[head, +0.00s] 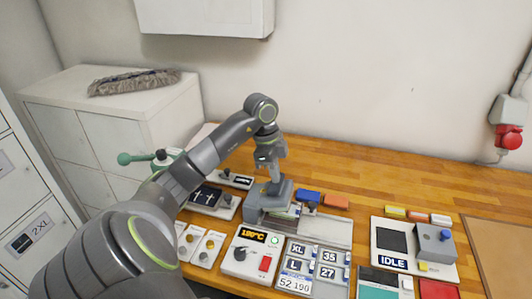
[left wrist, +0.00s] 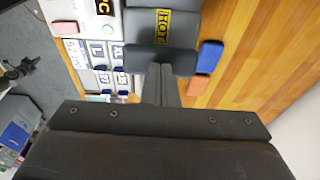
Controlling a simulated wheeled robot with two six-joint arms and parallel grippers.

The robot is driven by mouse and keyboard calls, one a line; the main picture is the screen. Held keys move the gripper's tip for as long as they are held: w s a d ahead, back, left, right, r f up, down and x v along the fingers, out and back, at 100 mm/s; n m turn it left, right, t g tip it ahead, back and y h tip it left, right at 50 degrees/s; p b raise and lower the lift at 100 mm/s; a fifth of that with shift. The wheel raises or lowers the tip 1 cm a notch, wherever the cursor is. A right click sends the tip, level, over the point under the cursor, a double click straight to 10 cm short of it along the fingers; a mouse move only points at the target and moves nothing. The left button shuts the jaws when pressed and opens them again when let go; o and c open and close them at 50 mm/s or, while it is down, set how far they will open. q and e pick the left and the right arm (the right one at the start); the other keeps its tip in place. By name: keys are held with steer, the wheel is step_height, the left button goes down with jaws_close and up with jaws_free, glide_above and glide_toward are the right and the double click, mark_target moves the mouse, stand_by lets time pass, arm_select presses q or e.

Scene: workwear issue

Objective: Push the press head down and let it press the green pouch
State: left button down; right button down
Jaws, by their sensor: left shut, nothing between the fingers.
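The grey press head (head: 262,205) stands on the wooden table, in the middle of the head view. In the left wrist view the press head (left wrist: 185,48) carries a yellow HOT label. My left gripper (head: 275,187) points down at the press head's top, its fingers shut and empty. In the left wrist view the shut fingers (left wrist: 160,75) overlap the press head's edge; I cannot tell whether they touch it. I cannot make out the green pouch; the press head and my arm hide what lies beneath. My right gripper is in neither view.
A control box (head: 248,252) reading 180°C stands in front of the press, beside a size-label panel (head: 312,268). Blue (head: 308,196) and orange (head: 336,201) blocks lie right of the press. An IDLE device (head: 412,245) stands further right. Bare wood lies behind.

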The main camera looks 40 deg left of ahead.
mark_target(282, 184)
arm_select(q)
steer(key=shift+d+f, duration=0.1)
steer(key=shift+f, duration=0.05)
steer(key=shift+w+d+f+b, duration=0.2)
steer(key=shift+d+f+b, duration=0.15)
steer(key=shift+f+b, duration=0.15)
steer(key=shift+w+d+f, duration=0.1)
steer(key=shift+d+f, duration=0.1)
steer(key=shift+f, duration=0.05)
stand_by(0.4)
steer(key=shift+w+d+f+b, duration=0.15)
steer(key=shift+d+f+b, duration=0.15)
steer(key=shift+f+b, duration=0.3)
steer(key=shift+a, duration=0.1)
steer(key=shift+r, duration=0.15)
step_height(282, 184, up, 13)
steer(key=p, duration=1)
steer(key=shift+p, duration=0.3)
